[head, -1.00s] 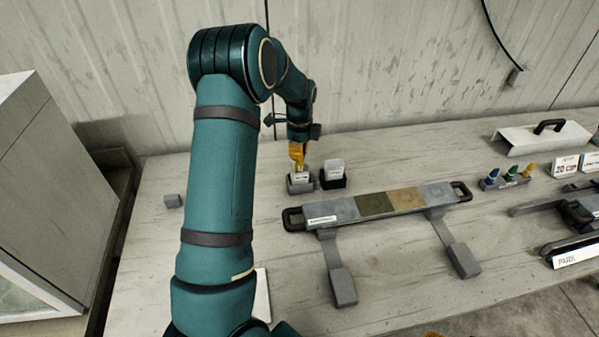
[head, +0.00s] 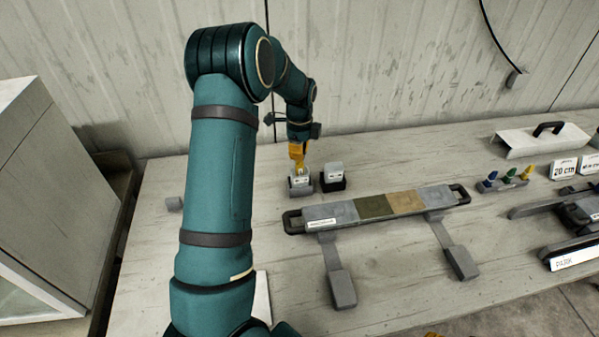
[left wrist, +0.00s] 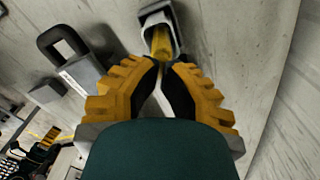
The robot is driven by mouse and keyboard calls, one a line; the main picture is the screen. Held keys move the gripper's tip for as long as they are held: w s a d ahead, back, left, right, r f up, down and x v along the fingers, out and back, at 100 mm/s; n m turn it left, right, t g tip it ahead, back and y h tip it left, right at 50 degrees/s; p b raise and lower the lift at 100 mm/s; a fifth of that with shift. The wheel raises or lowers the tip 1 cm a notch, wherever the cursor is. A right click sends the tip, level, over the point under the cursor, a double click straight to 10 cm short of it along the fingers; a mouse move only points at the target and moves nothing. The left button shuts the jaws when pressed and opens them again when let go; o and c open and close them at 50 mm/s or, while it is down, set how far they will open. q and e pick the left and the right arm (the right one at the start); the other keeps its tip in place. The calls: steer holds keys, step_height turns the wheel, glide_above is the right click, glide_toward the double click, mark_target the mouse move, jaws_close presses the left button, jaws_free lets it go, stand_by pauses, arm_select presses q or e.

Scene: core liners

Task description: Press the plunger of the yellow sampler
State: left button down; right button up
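My left gripper (head: 297,152) points down over a small grey-based cup (head: 301,187) at the back of the bench. In the left wrist view the dark fingertip pads (left wrist: 168,72) close on a yellow shaft, which I take to be the yellow sampler (left wrist: 160,44). Its far end reaches into the cup's mouth (left wrist: 158,17). The fingers hide its upper part, so I cannot make out the plunger. An orange-yellow sliver at the bottom edge of the head view may be my right gripper (head: 434,334); its fingers do not show.
A second cup in a black base (head: 333,179) stands just right of the first. A long handled core tray (head: 330,216) lies in front on supports. Small blue, green and yellow pieces stand in a rack (head: 503,186) at right.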

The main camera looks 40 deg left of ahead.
arm_select(q)
steer(key=shift+r+p, duration=1.4)
steer(key=shift+r, duration=1.1)
steer(key=shift+w, duration=0.1)
steer(key=shift+f, duration=0.1)
